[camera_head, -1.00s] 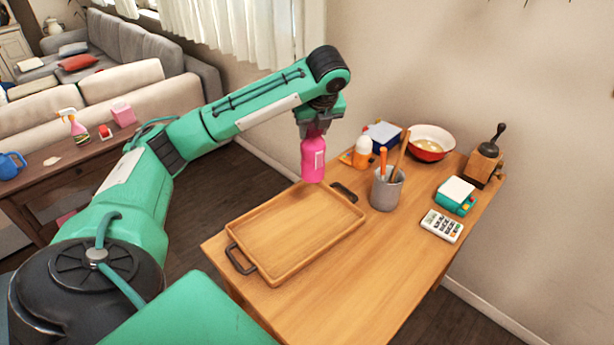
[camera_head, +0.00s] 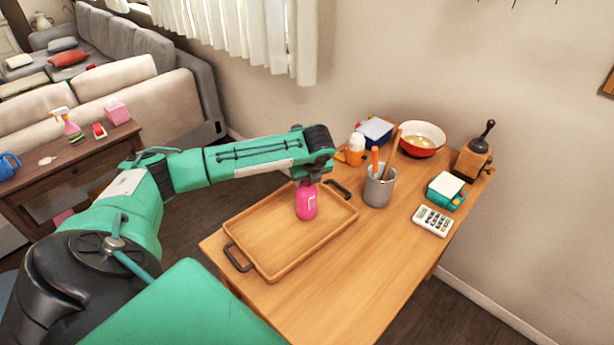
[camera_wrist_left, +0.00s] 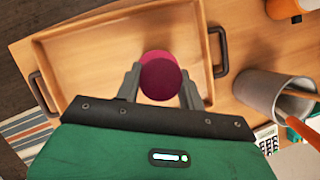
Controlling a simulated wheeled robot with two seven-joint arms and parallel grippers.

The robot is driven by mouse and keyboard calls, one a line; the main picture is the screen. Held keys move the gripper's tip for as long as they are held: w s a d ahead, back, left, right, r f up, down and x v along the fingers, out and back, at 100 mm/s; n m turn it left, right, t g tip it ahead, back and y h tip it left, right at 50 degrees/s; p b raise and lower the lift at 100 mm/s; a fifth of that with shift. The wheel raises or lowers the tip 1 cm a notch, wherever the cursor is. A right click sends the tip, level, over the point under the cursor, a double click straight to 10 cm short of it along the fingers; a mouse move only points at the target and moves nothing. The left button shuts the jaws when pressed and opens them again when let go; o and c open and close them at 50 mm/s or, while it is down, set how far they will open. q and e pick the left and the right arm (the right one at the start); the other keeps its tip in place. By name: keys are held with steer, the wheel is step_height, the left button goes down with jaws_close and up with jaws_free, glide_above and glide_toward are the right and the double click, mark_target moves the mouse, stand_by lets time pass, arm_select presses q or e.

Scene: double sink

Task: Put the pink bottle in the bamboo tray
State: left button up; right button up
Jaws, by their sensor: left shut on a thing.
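The pink bottle (camera_head: 306,202) is upright over the right part of the bamboo tray (camera_head: 262,268); I cannot tell whether its base touches the tray floor. My left gripper (camera_head: 307,183) is shut on the bottle's upper part, coming from above. In the left wrist view the bottle's top (camera_wrist_left: 160,78) sits between the two fingers (camera_wrist_left: 160,88), with the tray (camera_wrist_left: 75,65) around it. The bottle's top is hidden by the gripper in the head view. My right gripper is not in view.
A grey utensil cup (camera_head: 379,187) stands just right of the tray. Behind it are an orange-and-white bottle (camera_head: 356,149), a blue box (camera_head: 375,132) and a red bowl (camera_head: 422,139). A calculator (camera_head: 432,221) lies at right. The table front (camera_head: 345,290) is clear.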

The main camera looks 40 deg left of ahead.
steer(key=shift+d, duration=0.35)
arm_select(q)
steer(key=o, duration=1.1)
steer(key=shift+f, duration=0.1)
steer(key=shift+d+r, duration=0.2)
steer(key=shift+r, duration=0.3)
steer(key=b+v, duration=0.2)
steer(key=v, duration=0.9)
steer(key=shift+s+r, duration=0.15)
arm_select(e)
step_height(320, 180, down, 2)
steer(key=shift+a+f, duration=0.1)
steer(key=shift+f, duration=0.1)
